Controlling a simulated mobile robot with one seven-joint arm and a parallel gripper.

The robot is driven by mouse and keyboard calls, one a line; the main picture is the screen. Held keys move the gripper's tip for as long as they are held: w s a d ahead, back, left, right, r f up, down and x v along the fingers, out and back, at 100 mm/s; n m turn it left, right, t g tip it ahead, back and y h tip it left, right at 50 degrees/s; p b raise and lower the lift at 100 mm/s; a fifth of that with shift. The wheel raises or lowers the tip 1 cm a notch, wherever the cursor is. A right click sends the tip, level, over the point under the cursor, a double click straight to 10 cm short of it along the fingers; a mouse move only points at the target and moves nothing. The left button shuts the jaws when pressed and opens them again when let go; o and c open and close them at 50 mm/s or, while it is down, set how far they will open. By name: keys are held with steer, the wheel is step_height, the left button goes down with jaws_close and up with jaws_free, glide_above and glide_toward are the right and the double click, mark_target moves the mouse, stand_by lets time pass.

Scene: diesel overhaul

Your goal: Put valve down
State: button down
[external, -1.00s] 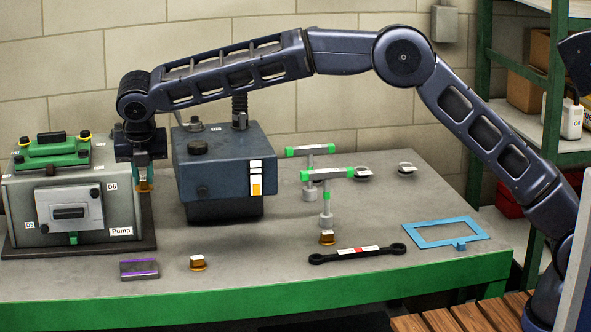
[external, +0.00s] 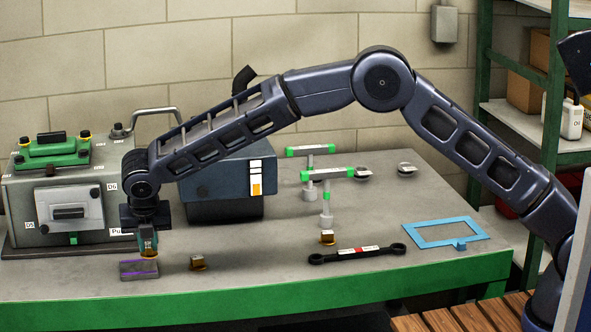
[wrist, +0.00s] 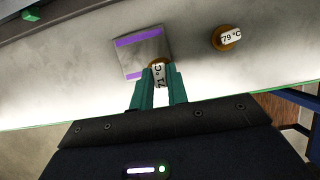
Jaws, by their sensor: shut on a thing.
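My gripper (external: 148,238) is shut on a small brass valve (external: 149,253), low over the front left of the bench. In the wrist view the valve (wrist: 158,66) shows between my gripper's green fingers (wrist: 158,82), with a white label that seems to read 71 °C. A grey pad with two purple stripes (external: 137,272) lies at or just under the valve; in the wrist view the pad (wrist: 138,53) is bare beyond it. I cannot tell whether the valve touches the pad.
A similar brass valve (external: 198,263) stands right of the pad; its label reads 79 °C in the wrist view (wrist: 222,43). Another (external: 327,238) stands farther right near a black wrench (external: 355,254). The pump (external: 30,215) is behind left, a dark blue box (external: 225,180) behind.

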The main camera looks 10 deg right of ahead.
mark_target(149, 252)
steer(key=shift+f, duration=2.1)
steer(key=shift+f, duration=0.15)
steer(key=c, duration=1.4)
jaws_free()
steer(key=shift+o, duration=0.2)
steer(key=v, duration=1.2)
